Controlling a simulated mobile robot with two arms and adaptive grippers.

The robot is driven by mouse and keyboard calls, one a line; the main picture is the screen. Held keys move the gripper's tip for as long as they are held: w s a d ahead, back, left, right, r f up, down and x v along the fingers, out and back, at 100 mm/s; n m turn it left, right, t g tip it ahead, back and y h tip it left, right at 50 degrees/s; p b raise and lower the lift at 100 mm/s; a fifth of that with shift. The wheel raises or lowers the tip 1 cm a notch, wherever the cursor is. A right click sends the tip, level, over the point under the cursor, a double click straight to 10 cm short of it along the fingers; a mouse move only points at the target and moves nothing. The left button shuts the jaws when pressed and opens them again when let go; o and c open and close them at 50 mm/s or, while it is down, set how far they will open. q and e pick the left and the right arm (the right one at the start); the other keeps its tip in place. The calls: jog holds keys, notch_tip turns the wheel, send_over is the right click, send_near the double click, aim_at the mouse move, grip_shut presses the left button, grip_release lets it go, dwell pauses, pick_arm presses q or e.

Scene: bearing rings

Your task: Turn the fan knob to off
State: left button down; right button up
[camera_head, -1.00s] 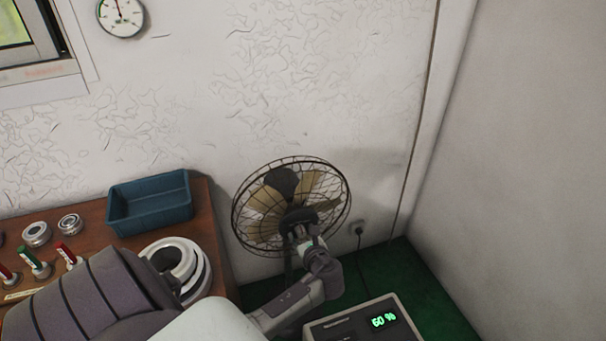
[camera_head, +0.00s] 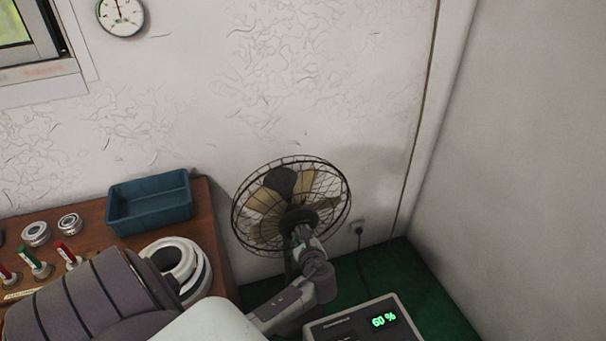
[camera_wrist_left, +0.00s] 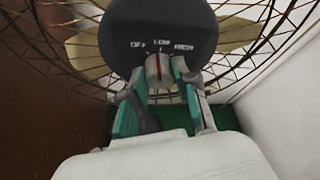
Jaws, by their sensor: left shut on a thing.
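The fan (camera_head: 262,205) with a round wire cage stands against the wall. In the left wrist view its dark hub (camera_wrist_left: 160,25) carries the labels OFF, LOW and HIGH from left to right. The pale knob (camera_wrist_left: 158,70) sits below them, with its red mark upright toward LOW. My left gripper (camera_wrist_left: 160,80) has its teal fingers on both sides of the knob and is shut on it. In the head view my left gripper (camera_head: 303,238) is at the front of the fan hub and hides the knob. My right gripper is not in view.
A wooden table (camera_head: 215,235) at left holds a blue bin (camera_head: 150,207), bearing rings (camera_head: 36,234) and red and green handled items. A box with a "60 %" display (camera_head: 365,322) stands below the fan. The wall is close at right.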

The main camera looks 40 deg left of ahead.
pick_arm(q)
jog(key=shift+s+a+f+n+t+h+b, duration=0.15)
jog(key=shift+n+t+b, duration=0.55)
jog(key=shift+n+b, duration=0.55)
jog(key=shift+d+f+n+t+h+b, duration=0.15)
jog(key=shift+n+t+b, duration=0.55)
jog(key=shift+n+b, duration=0.5)
jog(key=shift+a+r, duration=0.1)
jog(key=shift+r, duration=0.05)
jog(key=c, duration=0.9)
grip_release()
jog(key=shift+o, duration=0.2)
jog(key=v, duration=1.2)
jog(key=shift+s, duration=0.1)
